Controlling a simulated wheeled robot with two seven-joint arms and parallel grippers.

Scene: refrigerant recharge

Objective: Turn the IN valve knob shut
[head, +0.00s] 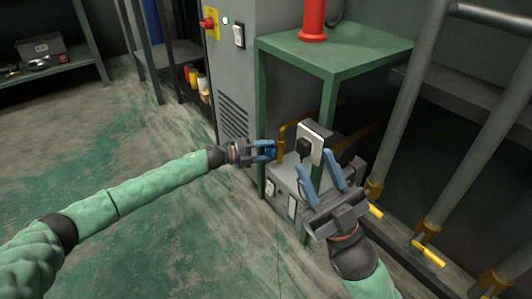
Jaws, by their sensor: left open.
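A grey machine (283,178) stands low beside the green table, with brass pipes (284,137) at its top. A small blue knob (271,152) shows on its left side, at my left gripper's fingertips; I cannot read a label that marks it as IN. My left gripper (270,150) reaches in from the left, open, its blue fingers around or just in front of this knob; contact is unclear. My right gripper (314,163) is open, its blue fingers pointing up in front of a pale panel (318,132) with a black part (304,147). Nothing is visibly held between them.
A green table (340,52) with a red cylinder (313,18) stands above the machine, its legs close to both grippers. A grey cabinet (232,75) is behind on the left. Grey pipes with yellow handles (428,254) stand at the right. The floor at left is clear.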

